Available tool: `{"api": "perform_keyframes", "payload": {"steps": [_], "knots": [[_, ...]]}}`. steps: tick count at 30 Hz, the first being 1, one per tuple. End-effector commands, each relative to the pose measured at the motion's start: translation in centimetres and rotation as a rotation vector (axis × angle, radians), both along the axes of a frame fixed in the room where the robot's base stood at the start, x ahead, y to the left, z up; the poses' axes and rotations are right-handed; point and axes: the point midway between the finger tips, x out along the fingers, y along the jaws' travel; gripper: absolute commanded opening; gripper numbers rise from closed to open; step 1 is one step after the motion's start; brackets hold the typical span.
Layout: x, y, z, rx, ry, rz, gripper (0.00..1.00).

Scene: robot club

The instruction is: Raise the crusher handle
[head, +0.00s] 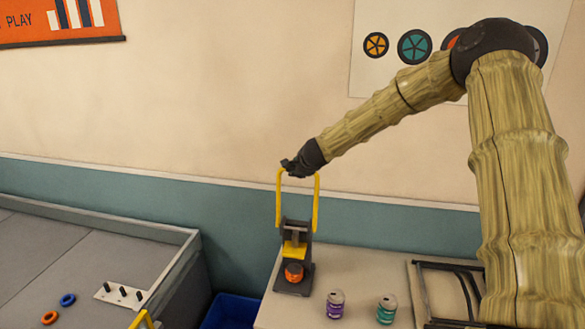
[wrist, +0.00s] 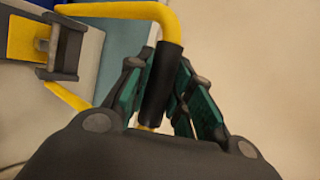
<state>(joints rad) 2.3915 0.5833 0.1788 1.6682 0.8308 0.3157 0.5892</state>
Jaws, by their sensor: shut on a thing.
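The can crusher (head: 295,258) stands on the table's left end, with a dark frame, a yellow block and an orange can low in it. Its yellow handle (head: 317,205) points upright above the frame. My gripper (head: 291,168) is at the top of the handle. In the wrist view the crusher (wrist: 62,45) shows at upper left, and the handle's black grip (wrist: 161,82) lies between the teal pads of my gripper (wrist: 158,90), which is shut on it.
A purple can (head: 336,304) and a teal can (head: 386,308) stand on the table (head: 310,318) right of the crusher. A dark rack (head: 448,285) is further right. A blue bin (head: 230,312) sits below the table's left edge. A grey walled field (head: 80,250) with rings is at left.

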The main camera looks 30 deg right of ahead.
Motion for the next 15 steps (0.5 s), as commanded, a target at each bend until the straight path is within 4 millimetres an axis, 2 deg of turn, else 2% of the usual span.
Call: {"api": "perform_keyframes", "payload": {"steps": [1,9,10,13,15], "knots": [[0.18,-0.71,0.27,-0.006,-0.005,-0.011,0.00],[0.37,-0.55,0.39,-0.007,-0.007,-0.009,0.00],[0.38,-0.55,0.41,-0.007,-0.007,-0.009,0.24],[0.38,-0.44,0.40,-0.006,-0.008,-0.008,0.42],[0.38,-0.26,0.34,-0.005,-0.007,-0.005,0.44]]}}
